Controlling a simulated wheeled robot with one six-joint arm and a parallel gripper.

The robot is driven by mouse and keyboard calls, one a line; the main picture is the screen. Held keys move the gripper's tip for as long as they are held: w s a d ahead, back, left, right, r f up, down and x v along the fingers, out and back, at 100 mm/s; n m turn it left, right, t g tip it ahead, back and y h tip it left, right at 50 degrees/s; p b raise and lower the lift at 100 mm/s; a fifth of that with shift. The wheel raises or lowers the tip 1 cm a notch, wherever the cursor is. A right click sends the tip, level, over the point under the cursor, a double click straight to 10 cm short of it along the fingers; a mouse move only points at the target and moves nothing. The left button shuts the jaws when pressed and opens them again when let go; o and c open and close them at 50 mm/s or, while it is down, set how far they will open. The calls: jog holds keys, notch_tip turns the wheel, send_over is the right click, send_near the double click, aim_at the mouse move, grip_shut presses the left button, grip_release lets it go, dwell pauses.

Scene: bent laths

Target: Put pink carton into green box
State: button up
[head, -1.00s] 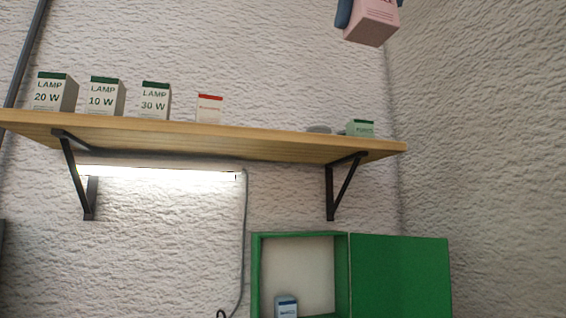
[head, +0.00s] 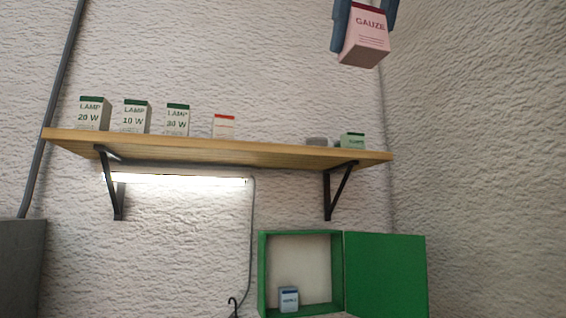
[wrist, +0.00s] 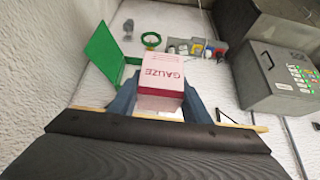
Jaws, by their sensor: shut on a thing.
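The pink carton (head: 364,36), marked GAUZE, hangs high at the top right of the head view, above the shelf. My gripper (head: 364,14) is shut on it, one finger on each side. In the wrist view the carton (wrist: 160,72) sits between the fingers of my gripper (wrist: 160,104). The green box (head: 263,272) is on the wall below the shelf, its door (head: 385,274) swung open to the right. A small blue-and-white carton (head: 288,300) stands inside it. In the wrist view the green door (wrist: 103,50) shows left of the pink carton.
The wooden shelf (head: 220,149) spans between gripper and box. It carries several lamp cartons (head: 95,114), a red-topped carton (head: 223,126), a grey round thing (head: 317,141) and a green carton (head: 352,141). A grey cabinet (wrist: 272,75) shows in the wrist view.

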jog(key=w+a+f+b, duration=0.1)
jog(key=w+a+f, duration=0.1)
jog(key=w+f, duration=0.85)
jog(key=w+a+f, duration=0.2)
jog(key=w+f, duration=0.6)
jog(key=w, duration=0.6)
jog(key=w+d+f+b, duration=0.1)
jog(key=w+f, duration=0.4)
jog(key=f, duration=0.4)
jog(key=w+d+f+m, duration=0.1)
jog(key=w+f, duration=0.3)
jog(key=f, duration=0.6)
jog(key=w+d+f+b, duration=0.1)
jog(key=w+f, duration=0.4)
jog(key=f, duration=0.4)
jog(key=d+f+m+h+b, duration=0.1)
jog(key=d+f, duration=0.1)
jog(key=f, duration=1.1)
jog(key=d+f, duration=0.3)
jog(key=f, duration=1)
jog(key=s+d+f, duration=0.2)
jog(key=s+f, duration=0.7)
jog(key=f, duration=0.3)
jog(key=s+d+f+m+b, duration=0.1)
jog(key=s+d+f, duration=0.1)
jog(key=s+f, duration=0.7)
notch_tip(320, 180, down, 4)
jog(key=shift+d+f+h, duration=0.25)
jog(key=shift+h, duration=0.05)
